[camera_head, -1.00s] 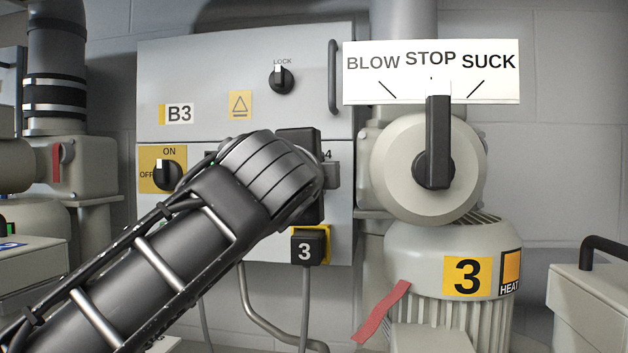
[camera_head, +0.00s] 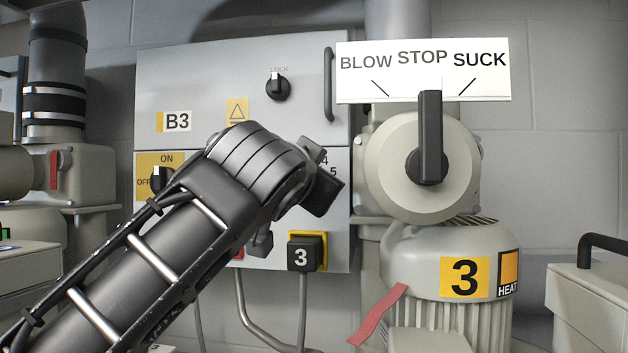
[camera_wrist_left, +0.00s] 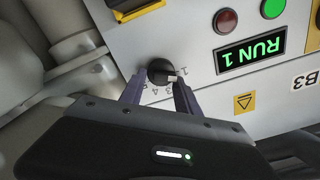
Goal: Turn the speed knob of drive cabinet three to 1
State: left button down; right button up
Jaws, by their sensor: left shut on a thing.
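The display (camera_wrist_left: 249,56) reads RUN 1 in green, upside down in that view. In the head view my left gripper (camera_head: 292,214) is tilted against the cabinet's lower front, and my arm hides the knob and display. My right gripper is not in view.
The cabinet also carries a LOCK switch (camera_head: 278,87) and an ON/OFF switch (camera_head: 160,180) close to my wrist. To the right stands blower 3 (camera_head: 410,260) with an upright lever (camera_head: 430,137) at STOP. A red button (camera_wrist_left: 227,21) and a green button (camera_wrist_left: 272,8) sit near the display.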

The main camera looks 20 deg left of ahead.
pick_arm(q)
jog(key=shift+s+a+r+n, duration=0.1)
jog(key=shift+a+n, duration=0.1)
jog(key=shift+n, duration=0.5)
jog(key=shift+s+a+r+n, duration=0.1)
jog(key=shift+a+n, duration=0.1)
jog(key=shift+n, duration=0.5)
jog(key=c, duration=1.1)
grip_release()
jog(key=shift+a+f, duration=0.1)
jog(key=shift+a, duration=0.05)
jog(key=shift+f, duration=0.1)
jog(key=shift+s+b, duration=0.1)
jog(key=shift+b, duration=0.2)
